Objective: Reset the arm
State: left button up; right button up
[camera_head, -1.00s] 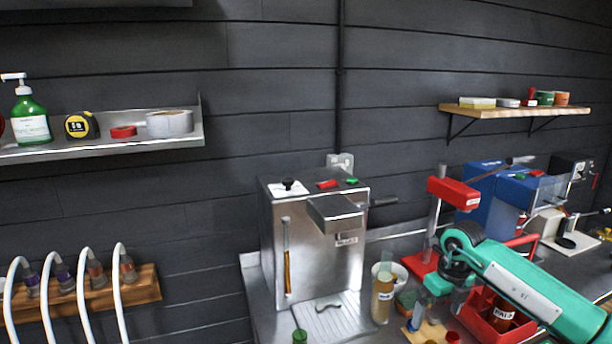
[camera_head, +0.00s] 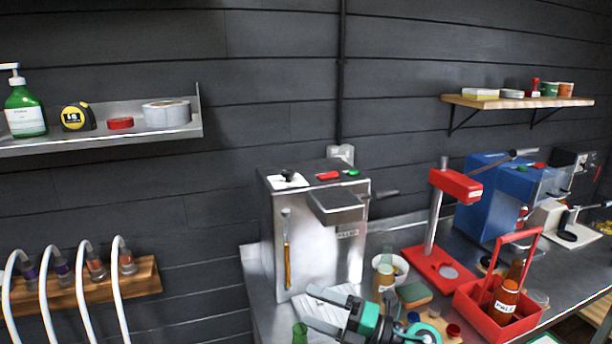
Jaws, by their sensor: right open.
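My right gripper (camera_head: 312,308) is at the bottom centre, low over the steel counter. Its two grey fingers point left and are apart, with nothing seen between them. It is in front of the steel machine (camera_head: 310,240) and covers part of the tray at its foot. The teal and black wrist of my right arm shows beside it, cut by the lower picture edge. My left arm and gripper do not show.
Right of the gripper stand a brown bottle (camera_head: 383,280), a sponge (camera_head: 414,294), a red press (camera_head: 456,186) and a red bottle carrier (camera_head: 470,306). Blue machine (camera_head: 488,212) is behind.

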jog(key=d+m+t+h, duration=0.8)
jog(key=m+t, duration=0.4)
jog(key=m, duration=0.5)
jog(key=s+d+f+m+g+h, duration=0.1)
jog(key=s+d+f+m+h, duration=0.2)
jog(key=d+f+m+h, duration=0.6)
jog(key=s+d+f+m+g+h, duration=0.3)
jog(key=s+f+m+g, duration=0.3)
jog(key=s+f, duration=0.4)
jog(key=s+f+m+g+y, duration=0.1)
jog(key=s+f+g, duration=0.25)
jog(key=s, duration=0.45)
jog(key=s+f+g+y, duration=0.1)
jog(key=s+f+g, duration=0.3)
jog(key=s, duration=0.5)
notch_tip(320, 180, down, 29)
jog(key=g, duration=0.2)
jog(key=s+d+f, duration=0.2)
jog(key=s+f, duration=0.7)
jog(key=f, duration=0.1)
jog(key=s+d+f+g, duration=0.1)
jog(key=s+f, duration=0.8)
jog(key=f, duration=0.1)
jog(key=shift+s+d+h, duration=0.3)
jog(key=shift+d, duration=0.1)
